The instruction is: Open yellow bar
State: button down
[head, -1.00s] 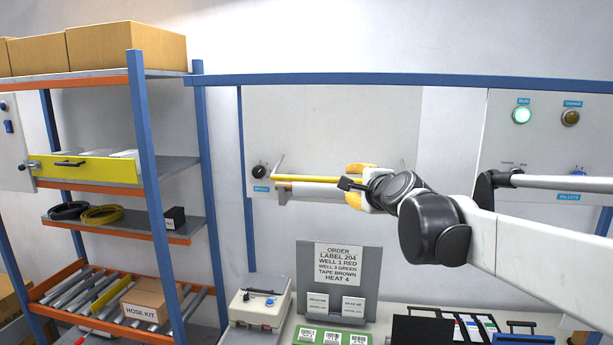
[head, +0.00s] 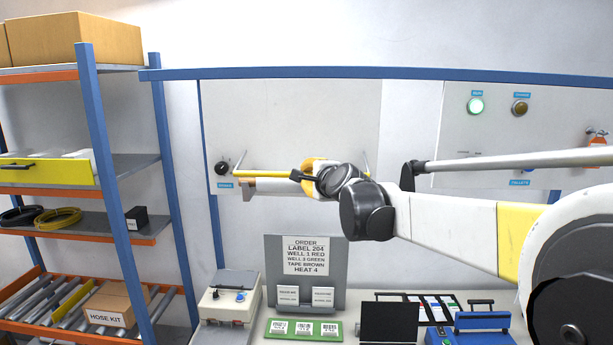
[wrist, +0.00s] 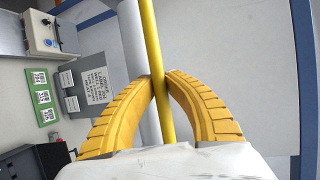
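The yellow bar (head: 262,174) runs level across the front of the grey wall panel, between two thin slanted side arms. A pale roller (head: 275,186) lies just below it. My gripper (head: 304,176) is at the bar's right part and hides that stretch in the head view. In the wrist view the yellow bar (wrist: 150,40) passes between the two yellow ribbed fingers of my gripper (wrist: 161,80). The fingertips are drawn in close on both sides of it and look shut on it. The pale roller (wrist: 134,60) runs alongside, behind the left finger.
A black knob (head: 222,168) sits left of the bar. An order board (head: 305,262) and a label tray (head: 303,329) are on the bench below. A blue rail (head: 330,73) crosses above. Shelving (head: 110,170) stands left; a control panel (head: 500,130) hangs right.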

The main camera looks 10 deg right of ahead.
jog(key=shift+r, duration=0.15)
jog(key=shift+s+r+g+p, duration=0.1)
jog(key=shift+r+g+p, duration=0.4)
jog(key=shift+r+p, duration=0.4)
notch_tip(320, 180, up, 2)
jog(key=shift+r+m+g+p, duration=0.25)
jog(key=shift+m+g+p, duration=0.15)
jog(key=shift+g+p, duration=0.65)
jog(key=w+d+r+p, duration=0.1)
jog(key=w+r+p, duration=0.2)
jog(key=r, duration=0.5)
jog(key=shift+w+d, duration=0.15)
jog(key=shift+w, duration=0.45)
jog(key=shift+t, duration=0.25)
